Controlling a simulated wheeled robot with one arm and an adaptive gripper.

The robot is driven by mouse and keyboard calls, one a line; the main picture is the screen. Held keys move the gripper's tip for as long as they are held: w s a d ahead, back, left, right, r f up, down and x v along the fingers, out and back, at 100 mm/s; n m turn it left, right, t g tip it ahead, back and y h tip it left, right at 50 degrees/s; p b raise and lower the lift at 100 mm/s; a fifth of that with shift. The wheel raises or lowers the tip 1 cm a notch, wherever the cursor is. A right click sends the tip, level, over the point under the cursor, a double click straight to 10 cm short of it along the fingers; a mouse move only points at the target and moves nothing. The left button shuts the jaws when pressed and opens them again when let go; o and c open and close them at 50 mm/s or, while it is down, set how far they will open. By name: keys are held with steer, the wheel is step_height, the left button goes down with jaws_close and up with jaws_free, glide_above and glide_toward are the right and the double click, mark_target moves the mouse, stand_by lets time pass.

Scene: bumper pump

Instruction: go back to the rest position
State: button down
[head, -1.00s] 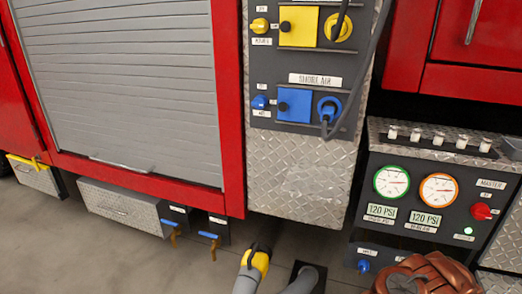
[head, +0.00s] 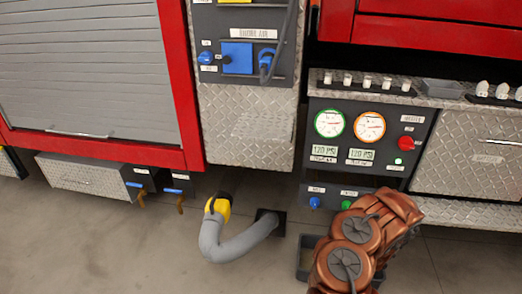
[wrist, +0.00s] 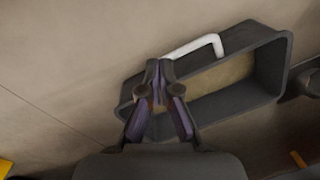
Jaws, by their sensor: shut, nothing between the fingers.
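My gripper (wrist: 159,75) shows in the wrist view with its two fingers together and nothing between them. It appears in front of a dark open tray with a white handle. In the head view my copper-coloured arm stands at the lower right, in front of the pump panel, and my gripper is not visible there.
The dark tray (wrist: 262,50) also shows partly behind my arm in the head view (head: 306,265). A grey hose (head: 232,246) with a yellow end lies on the floor. The pump panel (head: 395,135) carries gauges and a red knob (head: 405,143). Floor at lower left is clear.

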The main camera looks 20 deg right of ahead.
steer(key=w+a+r+n+t+y, duration=0.1)
steer(key=w+a+r+n, duration=0.1)
steer(key=w+a+r, duration=0.8)
steer(key=w+a+r+n+y, duration=0.1)
steer(key=w+a+r+n, duration=0.1)
steer(key=w+a+r, duration=0.35)
steer(key=w+a+r+n+y, duration=0.1)
steer(key=w+a+r+n, duration=0.1)
steer(key=a+r, duration=0.65)
steer(key=s+a+r+n+g, duration=0.25)
steer(key=s+a+r, duration=0.4)
steer(key=r, duration=0.35)
steer(key=s+a+r+n+g, duration=0.1)
steer(key=s+a+r+n, duration=0.2)
steer(key=s+a+r, duration=0.45)
steer(key=s+r+h, duration=0.2)
steer(key=s+r, duration=0.2)
steer(key=s, duration=0.5)
steer(key=s+r+h, duration=0.2)
steer(key=s+r, duration=0.3)
steer(key=s, duration=0.3)
step_height(320, 180, up, 26)
steer(key=s+p, duration=0.1)
steer(key=p, duration=2.3)
steer(key=shift+a+f, duration=0.15)
steer(key=shift+a, duration=0.25)
steer(key=shift+n, duration=0.25)
